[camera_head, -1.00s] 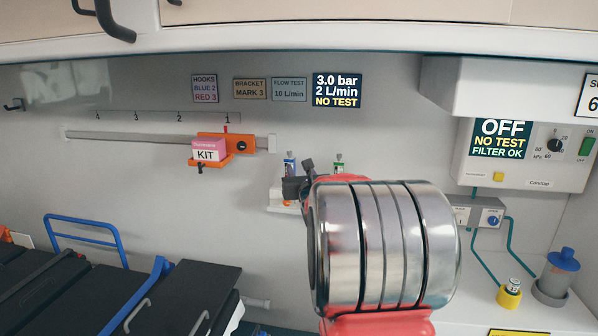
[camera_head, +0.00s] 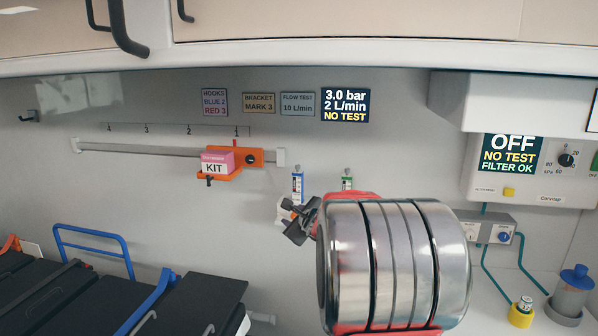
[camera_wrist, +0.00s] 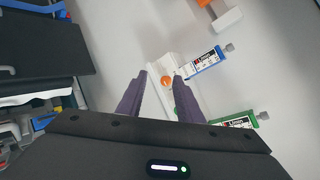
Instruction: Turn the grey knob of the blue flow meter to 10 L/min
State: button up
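The blue flow meter (camera_head: 297,184) stands on the back wall, its lower part close behind my gripper in the head view. In the wrist view the blue flow meter (camera_wrist: 207,61) shows tilted, with its grey knob (camera_wrist: 229,47) at the upper right end. My gripper (camera_wrist: 160,85) is open and empty, its dark fingers apart. The fingers point toward the white base and orange part left of the meter, apart from the knob. In the head view my gripper (camera_head: 300,220) shows at the arm's end. The display (camera_head: 345,105) reads 3.0 bar, 2 L/min, NO TEST.
A green flow meter (camera_head: 347,183) stands to the right of the blue one. The sign (camera_head: 298,102) reads FLOW TEST 10 L/min. A rail with an orange bracket (camera_head: 258,157) and pink kit (camera_head: 216,162) lies left. The suction unit (camera_head: 545,170) hangs right.

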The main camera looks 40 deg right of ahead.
aim_at(298, 168)
jog(key=s+d+f+n+g+h, duration=0.35)
jog(key=s+d+n, duration=0.3)
jog(key=n, duration=0.55)
jog(key=w+a+r+n+t, duration=0.1)
jog(key=w+r+n+t, duration=0.2)
jog(key=r+n, duration=0.3)
jog(key=w+r+n+t, duration=0.3)
jog(key=r+n, duration=0.3)
jog(key=n, duration=0.1)
jog(key=shift+a+r+n+h, duration=0.2)
jog(key=shift+a+n+h, duration=0.15)
jog(key=shift+n+h, duration=0.1)
jog(key=shift+w, duration=0.1)
jog(key=shift+x, duration=6.9)
grip_shut()
